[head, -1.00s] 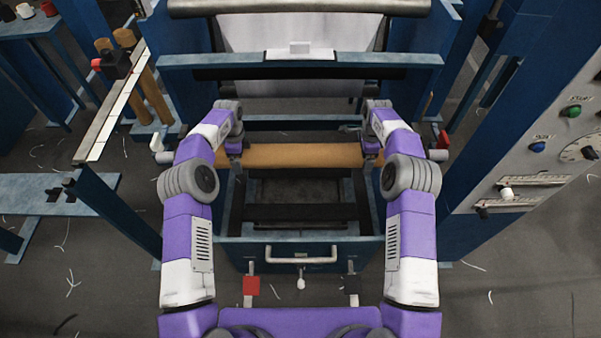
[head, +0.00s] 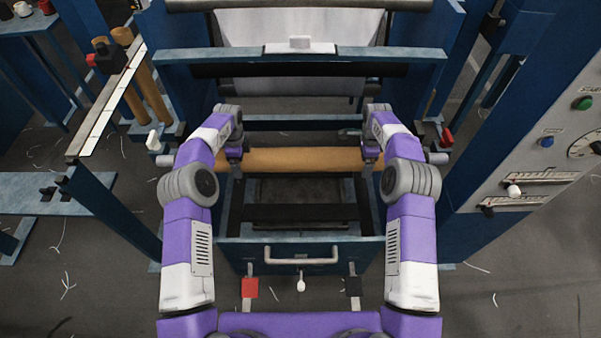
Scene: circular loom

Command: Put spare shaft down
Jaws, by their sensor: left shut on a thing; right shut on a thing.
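The shaft (head: 303,160) is a brown-orange roller lying level across the middle of the head view. Grey ends show beyond my arms at the left (head: 165,160) and right (head: 438,158). My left gripper (head: 235,163) is shut on the roller near its left end. My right gripper (head: 372,163) is shut on it near its right end. Parts of the shaft are hidden behind my arms. I cannot tell whether its ends touch a support.
A dark open-topped box with a handled front (head: 302,260) is below the shaft. A blue crossbeam (head: 220,60) is beyond it. Two brown rollers (head: 150,90) lean beside a narrow ledge (head: 105,103) at the left. A control panel (head: 560,165) stands at the right.

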